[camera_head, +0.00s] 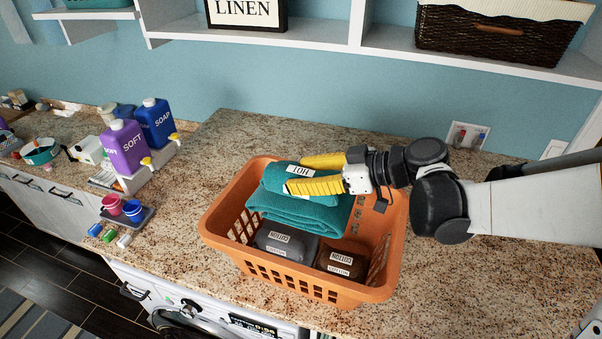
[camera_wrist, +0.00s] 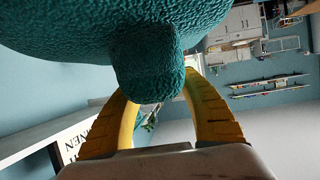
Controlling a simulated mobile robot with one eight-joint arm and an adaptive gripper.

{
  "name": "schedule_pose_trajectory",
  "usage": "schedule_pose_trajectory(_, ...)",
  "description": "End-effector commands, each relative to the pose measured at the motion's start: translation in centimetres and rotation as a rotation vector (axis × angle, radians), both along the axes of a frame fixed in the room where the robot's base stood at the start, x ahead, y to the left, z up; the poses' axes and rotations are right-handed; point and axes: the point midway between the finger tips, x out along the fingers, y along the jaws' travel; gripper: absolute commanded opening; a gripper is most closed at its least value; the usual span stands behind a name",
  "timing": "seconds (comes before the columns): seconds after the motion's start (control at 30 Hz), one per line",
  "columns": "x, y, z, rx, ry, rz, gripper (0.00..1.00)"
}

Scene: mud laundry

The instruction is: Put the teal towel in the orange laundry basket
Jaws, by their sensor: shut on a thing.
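The teal towel (camera_head: 299,211) is folded, with a white label on top, and is at the back left of the orange laundry basket (camera_head: 258,267), within its rim. Whether it rests on the basket floor is hidden. My gripper (camera_head: 293,175) reaches in from the right, its yellow fingers at the towel's upper part. In the wrist view the teal towel (camera_wrist: 160,40) fills the top, and a fold of it sits between the yellow fingers of my gripper (camera_wrist: 158,95). My gripper is shut on the towel.
Two dark labelled bundles, one grey (camera_head: 286,241) and one brown (camera_head: 341,261), lie in the basket's front. A shelf (camera_head: 330,35) runs above. The granite counter right of the basket is clear.

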Motion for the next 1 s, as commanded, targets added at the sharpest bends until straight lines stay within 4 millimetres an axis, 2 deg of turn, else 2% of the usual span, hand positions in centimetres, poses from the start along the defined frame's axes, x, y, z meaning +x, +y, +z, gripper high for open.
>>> schedule_pose_trajectory(0.17,0.0,0.0,-1.6,0.001,0.0,0.0,0.07)
schedule_pose_trajectory(0.7,0.0,0.0,-9.8,0.001,0.0,0.0,0.07)
schedule_pose_trajectory(1.0,0.0,0.0,-12.0,0.001,0.0,0.0,0.07)
